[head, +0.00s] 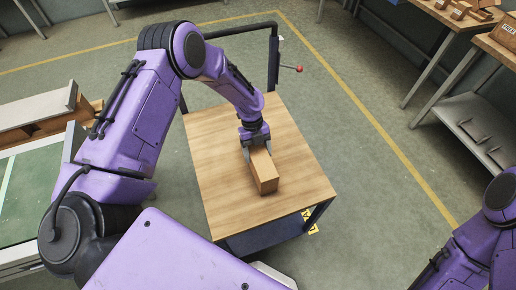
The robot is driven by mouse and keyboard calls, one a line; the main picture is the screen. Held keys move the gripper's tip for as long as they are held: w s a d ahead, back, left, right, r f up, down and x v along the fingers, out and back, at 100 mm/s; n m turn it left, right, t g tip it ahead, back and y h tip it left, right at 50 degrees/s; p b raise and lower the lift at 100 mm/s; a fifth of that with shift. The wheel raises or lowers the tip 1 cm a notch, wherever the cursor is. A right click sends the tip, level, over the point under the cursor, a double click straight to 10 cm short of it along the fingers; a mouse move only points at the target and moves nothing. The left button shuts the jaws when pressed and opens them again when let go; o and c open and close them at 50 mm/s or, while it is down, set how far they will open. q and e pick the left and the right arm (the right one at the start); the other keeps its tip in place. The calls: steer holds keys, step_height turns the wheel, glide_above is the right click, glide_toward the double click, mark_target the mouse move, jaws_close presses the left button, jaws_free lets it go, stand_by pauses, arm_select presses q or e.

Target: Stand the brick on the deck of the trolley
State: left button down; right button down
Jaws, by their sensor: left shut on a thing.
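The brick (264,171) is a plain tan block on the wooden deck of the trolley (215,165), right of the deck's middle. Its long side lies roughly along the deck and its near end faces me. My left gripper (257,147) reaches down from above and is shut on the brick at its far part. The brick looks to be at deck height; I cannot tell whether it touches the deck. The gripper hides part of the brick's far end. My right arm shows at the lower right, but its gripper is out of view.
The trolley has a dark handle frame with a red knob (299,69) at its far side. A green-topped bench (35,190) stands at the left. A workbench with boxes (470,22) and a grey shelf (455,115) stand at the right. The deck around the brick is clear.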

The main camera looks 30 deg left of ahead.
arm_select(q)
steer(key=shift+c, duration=0.2)
jaws_free()
steer(key=shift+s, duration=0.1)
steer(key=b+v, duration=0.3)
steer(key=v, duration=0.8)
steer(key=shift+a, duration=0.1)
steer(key=shift+a+r, duration=0.1)
steer(key=shift+r, duration=0.45)
